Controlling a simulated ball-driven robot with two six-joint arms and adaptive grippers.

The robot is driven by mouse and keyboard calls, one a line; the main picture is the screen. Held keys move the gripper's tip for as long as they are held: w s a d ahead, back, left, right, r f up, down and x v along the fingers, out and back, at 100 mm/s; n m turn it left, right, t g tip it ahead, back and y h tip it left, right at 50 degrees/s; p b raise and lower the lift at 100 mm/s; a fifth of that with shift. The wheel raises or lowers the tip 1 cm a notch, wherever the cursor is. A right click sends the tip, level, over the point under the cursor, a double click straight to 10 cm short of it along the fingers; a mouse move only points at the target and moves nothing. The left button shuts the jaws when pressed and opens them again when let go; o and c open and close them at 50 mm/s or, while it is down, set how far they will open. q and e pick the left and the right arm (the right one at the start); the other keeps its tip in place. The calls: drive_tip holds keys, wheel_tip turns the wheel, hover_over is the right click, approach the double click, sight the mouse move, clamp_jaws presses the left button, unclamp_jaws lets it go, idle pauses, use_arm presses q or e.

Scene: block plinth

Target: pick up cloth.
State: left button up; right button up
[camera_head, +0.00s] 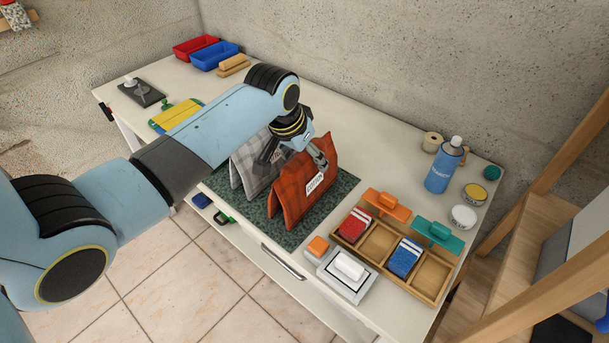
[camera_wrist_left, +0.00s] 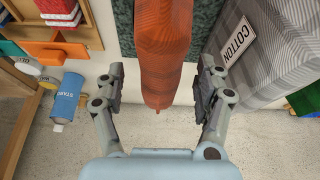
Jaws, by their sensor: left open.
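A rust-orange checked cloth (camera_head: 303,188) with a white label stands like a folded tent on a dark green speckled mat (camera_head: 341,192). A grey checked cloth (camera_head: 249,167) stands just left of it. In the wrist view the orange cloth (camera_wrist_left: 163,50) runs up between the fingers of my left gripper (camera_wrist_left: 160,82). The grey cloth (camera_wrist_left: 270,48), labelled COTTON, is outside the right finger. My left gripper (camera_head: 297,155) is open over the top of the orange cloth, with a visible gap on each side. My arm hides part of both cloths. My right gripper is not in view.
Right of the mat are a wooden tray (camera_head: 388,273) with brushes, a white-handled block (camera_head: 347,268), a blue spray bottle (camera_head: 444,166) and tins. Red (camera_head: 195,46) and blue (camera_head: 214,56) bins stand at the back left. A concrete wall closes the back.

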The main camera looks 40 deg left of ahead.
use_arm(q)
drive_tip(key=shift+f, duration=0.25)
idle(0.3)
drive_tip(key=shift+c, duration=0.3)
clamp_jaws()
